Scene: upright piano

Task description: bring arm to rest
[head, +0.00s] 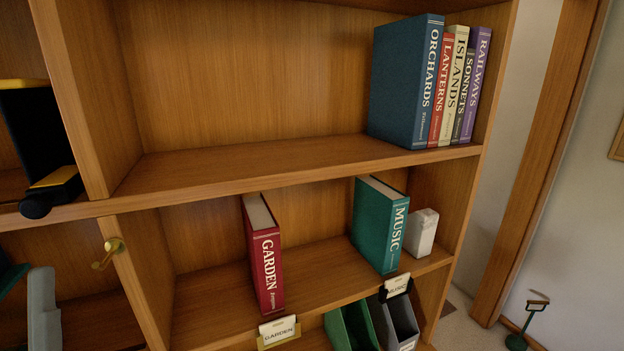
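No gripper of mine can be made out in the head view, so I cannot see whether either one is open, shut or holding something. A wooden bookcase (280,165) fills most of the view. On its lower shelf a red GARDEN book (264,262) stands upright on the left. A green MUSIC book (382,225) stands upright on the right, apart from it. A black and yellow item (55,182) shows at the left edge, and I cannot tell what it is.
Several books, including blue ORCHARDS (406,85), stand at the upper shelf's right end. A whitish block (422,232) stands beside MUSIC. A brass hook (108,254) juts from the divider. GARDEN (279,331) and MUSIC (397,287) labels hang on the lower edge. The upper shelf's left is clear.

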